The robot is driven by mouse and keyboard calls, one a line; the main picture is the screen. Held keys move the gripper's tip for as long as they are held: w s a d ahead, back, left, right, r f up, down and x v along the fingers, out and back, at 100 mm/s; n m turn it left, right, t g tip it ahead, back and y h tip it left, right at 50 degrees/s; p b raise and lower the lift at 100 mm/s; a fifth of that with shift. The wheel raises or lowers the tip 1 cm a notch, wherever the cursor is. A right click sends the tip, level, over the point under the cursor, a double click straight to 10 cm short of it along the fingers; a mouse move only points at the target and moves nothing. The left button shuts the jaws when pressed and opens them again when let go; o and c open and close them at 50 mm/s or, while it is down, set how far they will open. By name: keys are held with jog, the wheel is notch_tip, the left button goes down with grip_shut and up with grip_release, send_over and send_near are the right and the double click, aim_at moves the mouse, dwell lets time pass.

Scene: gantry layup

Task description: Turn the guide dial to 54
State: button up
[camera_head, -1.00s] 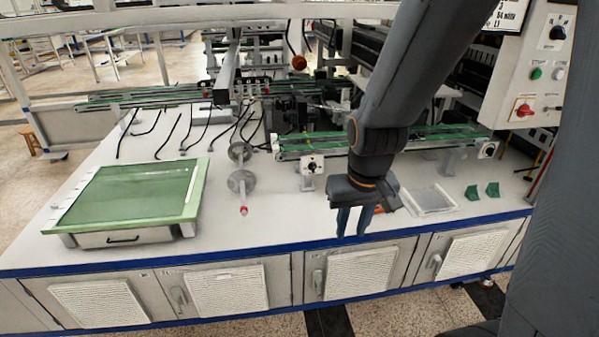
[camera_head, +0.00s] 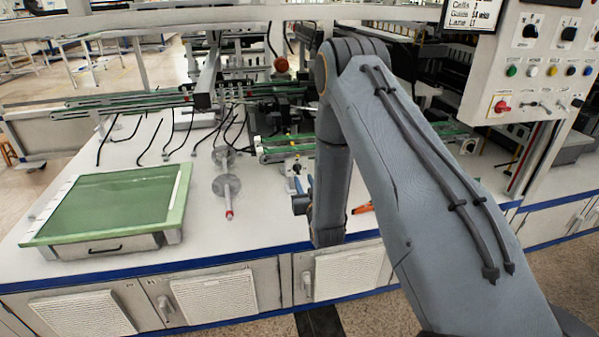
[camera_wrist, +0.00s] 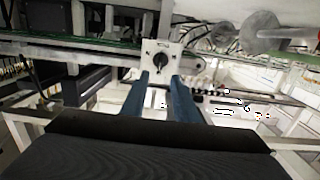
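The guide dial (camera_wrist: 161,61) is a dark knob on a square white plate, fixed at the end of the green conveyor rail. In the wrist view it lies between and just beyond the fingertips of my gripper (camera_wrist: 162,78). The two blue fingers are apart and nothing is held between them. I cannot tell whether the fingertips touch the plate. In the head view the dial plate (camera_head: 296,167) is small and partly covered by my gripper (camera_head: 303,186). The dial's number and pointer setting are too small to read.
A control panel (camera_head: 530,60) with a display, knobs and coloured buttons stands at upper right. A green-topped box (camera_head: 115,205) sits on the white bench (camera_head: 270,215) at left. An orange object (camera_head: 362,208) lies right of my gripper.

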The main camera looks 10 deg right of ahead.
aim_at(298, 168)
jog(key=shift+t, duration=0.4)
jog(key=w, duration=0.7)
jog(key=shift+w+f+p, duration=0.15)
jog(key=shift+w+p, duration=0.1)
jog(key=shift+p, duration=0.1)
grip_shut()
